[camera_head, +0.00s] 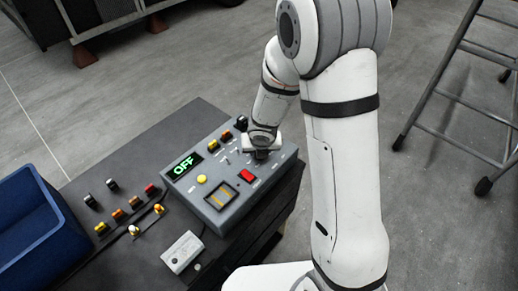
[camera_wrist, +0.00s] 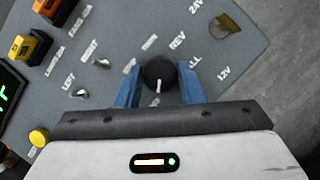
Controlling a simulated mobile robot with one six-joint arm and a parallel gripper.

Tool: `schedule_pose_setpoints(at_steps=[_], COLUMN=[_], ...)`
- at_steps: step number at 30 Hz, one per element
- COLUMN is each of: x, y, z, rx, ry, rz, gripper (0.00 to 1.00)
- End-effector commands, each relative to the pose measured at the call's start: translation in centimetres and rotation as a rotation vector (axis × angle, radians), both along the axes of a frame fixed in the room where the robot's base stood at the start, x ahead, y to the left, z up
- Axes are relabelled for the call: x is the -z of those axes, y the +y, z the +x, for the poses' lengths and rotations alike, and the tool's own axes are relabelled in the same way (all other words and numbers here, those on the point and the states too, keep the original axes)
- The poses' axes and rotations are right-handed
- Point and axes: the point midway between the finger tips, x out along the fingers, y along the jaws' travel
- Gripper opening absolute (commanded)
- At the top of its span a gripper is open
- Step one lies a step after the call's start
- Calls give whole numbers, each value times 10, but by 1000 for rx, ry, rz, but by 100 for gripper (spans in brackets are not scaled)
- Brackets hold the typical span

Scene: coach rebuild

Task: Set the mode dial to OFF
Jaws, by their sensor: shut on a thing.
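The grey control box (camera_head: 235,195) stands on a dark bench in the head view. Its small display (camera_head: 187,165) reads OFF in green letters. The round black dial (camera_wrist: 158,72) sits on the panel, and its white mark points down the picture, toward my gripper's body. Labels including NORM and REV stand around it. My gripper (camera_wrist: 158,84) is shut on the dial, with one blue finger on each side of it. In the head view my gripper (camera_head: 262,152) is over the box's right part and hides the dial there.
A red switch (camera_head: 247,176) is on the box. A blue bin (camera_head: 40,235) stands left. A stepladder (camera_head: 460,100) stands right.

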Motion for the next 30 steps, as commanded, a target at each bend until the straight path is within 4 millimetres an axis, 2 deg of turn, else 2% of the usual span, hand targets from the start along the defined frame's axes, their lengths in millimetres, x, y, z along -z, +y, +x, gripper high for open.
schedule_pose_setpoints(at_steps=[10, 11, 18, 26, 30], x=[2, 2, 1, -1, -16], y=[0, 0, 0, 0, 0], z=[-2, -2, -1, -1, -5], rx=[-3, -3, -2, -1, -1], ry=[4, 4, 2, 1, -1], rz=[-1, -1, -1, 0, 0], gripper=[12, 37, 56, 57, 57])
